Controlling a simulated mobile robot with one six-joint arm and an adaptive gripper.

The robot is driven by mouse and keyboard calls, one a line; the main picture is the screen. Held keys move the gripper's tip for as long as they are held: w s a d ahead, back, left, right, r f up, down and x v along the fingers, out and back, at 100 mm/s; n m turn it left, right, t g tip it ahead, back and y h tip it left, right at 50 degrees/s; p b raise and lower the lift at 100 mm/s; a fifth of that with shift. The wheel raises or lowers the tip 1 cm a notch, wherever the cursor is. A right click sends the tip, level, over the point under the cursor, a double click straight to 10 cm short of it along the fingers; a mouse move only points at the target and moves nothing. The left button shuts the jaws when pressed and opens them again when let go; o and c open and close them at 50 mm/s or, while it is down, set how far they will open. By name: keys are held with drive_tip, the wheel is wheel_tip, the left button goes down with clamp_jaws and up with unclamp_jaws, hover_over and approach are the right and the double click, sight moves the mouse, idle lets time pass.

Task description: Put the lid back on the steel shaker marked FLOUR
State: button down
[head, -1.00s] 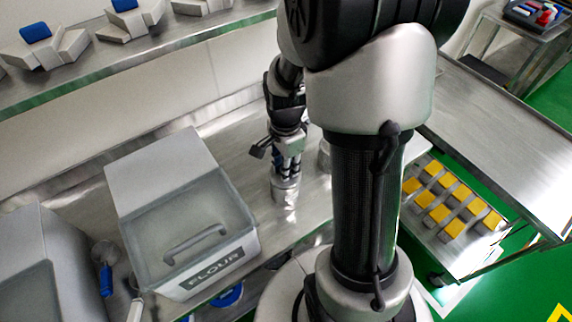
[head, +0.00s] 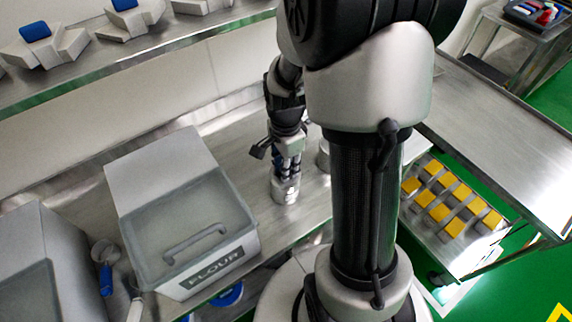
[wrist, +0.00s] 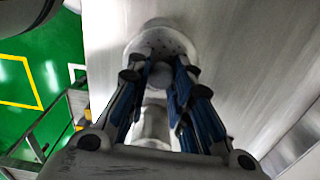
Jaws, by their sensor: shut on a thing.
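My gripper (head: 287,172) points down over the bench and is shut on the knob of a pale round lid (wrist: 148,38) with small holes, seen at the fingertips in the wrist view. In the head view, a steel shaker (head: 286,190) stands upright on the bench directly under the fingers. From these views I cannot tell whether the lid touches its rim or is seated. No FLOUR mark is readable on the shaker. A second steel cylinder (head: 323,157) stands just right of it, partly hidden by my arm.
A large bin (head: 215,255) labelled FLOUR stands left of the shaker, with another bin (head: 45,255) farther left. Blue-handled tools (head: 105,275) lie between them. A shelf (head: 150,45) runs along the back. A trolley (head: 470,235) with yellow-topped blocks is at the right.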

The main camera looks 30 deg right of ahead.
drive_tip(key=c, duration=1.3)
unclamp_jaws()
drive_tip(key=shift+c, duration=0.2)
drive_tip(key=o, duration=0.5)
drive_tip(key=shift+r, duration=0.1)
drive_tip(key=shift+r+p, duration=2.95)
drive_tip(key=shift+r, duration=0.45)
drive_tip(key=shift+c, duration=0.6)
clamp_jaws()
drive_tip(key=shift+f, duration=0.2)
